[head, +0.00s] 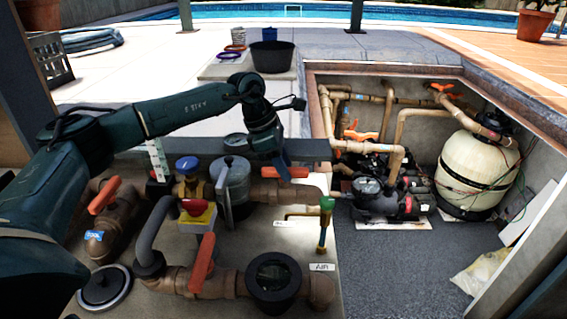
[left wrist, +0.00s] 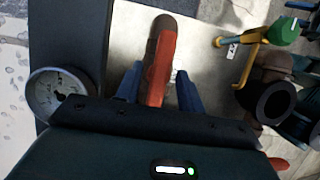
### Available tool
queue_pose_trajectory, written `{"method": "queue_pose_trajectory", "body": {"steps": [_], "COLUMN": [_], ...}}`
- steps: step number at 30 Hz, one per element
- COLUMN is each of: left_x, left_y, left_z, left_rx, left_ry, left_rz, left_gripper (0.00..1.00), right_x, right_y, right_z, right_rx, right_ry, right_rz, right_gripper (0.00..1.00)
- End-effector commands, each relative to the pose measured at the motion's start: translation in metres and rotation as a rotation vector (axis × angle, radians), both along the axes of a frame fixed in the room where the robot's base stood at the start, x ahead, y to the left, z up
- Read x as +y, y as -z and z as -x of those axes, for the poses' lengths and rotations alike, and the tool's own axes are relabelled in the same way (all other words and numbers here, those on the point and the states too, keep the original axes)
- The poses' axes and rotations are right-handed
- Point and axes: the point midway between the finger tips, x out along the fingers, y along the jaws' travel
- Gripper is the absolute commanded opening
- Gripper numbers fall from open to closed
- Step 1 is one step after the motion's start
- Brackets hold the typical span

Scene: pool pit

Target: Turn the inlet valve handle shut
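An orange-red valve handle (head: 293,172) lies level on a brown pipe in the head view, beside the grey canister. My left gripper (head: 281,160) is at this handle, pointing down. In the left wrist view, the handle (left wrist: 160,68) runs between the two blue fingers of my left gripper (left wrist: 158,88). The fingers are apart, one on each side of it; whether either touches it is hard to tell. No label naming the inlet shows on this handle. My right gripper is not in view.
Other orange-red handles stand by the "POOL" label (head: 104,195) and on the front pipe (head: 201,262). A green-handled tap (head: 326,205) is to the right. A gauge (left wrist: 57,93) is close to the gripper. The pit holds a pump (head: 375,197) and cream tank (head: 472,165).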

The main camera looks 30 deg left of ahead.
Motion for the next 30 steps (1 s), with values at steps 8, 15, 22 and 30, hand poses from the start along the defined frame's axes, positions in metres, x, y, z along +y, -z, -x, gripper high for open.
{"method": "queue_pose_trajectory", "body": {"steps": [8, 15, 22, 30], "left_x": [0.0001, 0.0002, 0.0002, -0.0001], "left_y": [-0.0003, -0.0005, -0.0002, 0.0012], "left_z": [0.0001, 0.0000, -0.0001, -0.0007], "left_rx": [0.000, 0.000, 0.001, 0.003], "left_ry": [0.000, 0.000, 0.017, 0.138], "left_rz": [0.000, 0.000, 0.000, 0.002], "left_gripper": [0.15, 0.00, 0.00, 0.00], "right_x": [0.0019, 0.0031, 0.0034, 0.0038], "right_y": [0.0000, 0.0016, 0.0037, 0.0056], "right_z": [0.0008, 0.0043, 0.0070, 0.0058], "right_rx": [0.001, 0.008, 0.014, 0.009], "right_ry": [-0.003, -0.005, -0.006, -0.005], "right_rz": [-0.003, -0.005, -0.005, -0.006], "right_gripper": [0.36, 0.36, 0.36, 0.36]}}
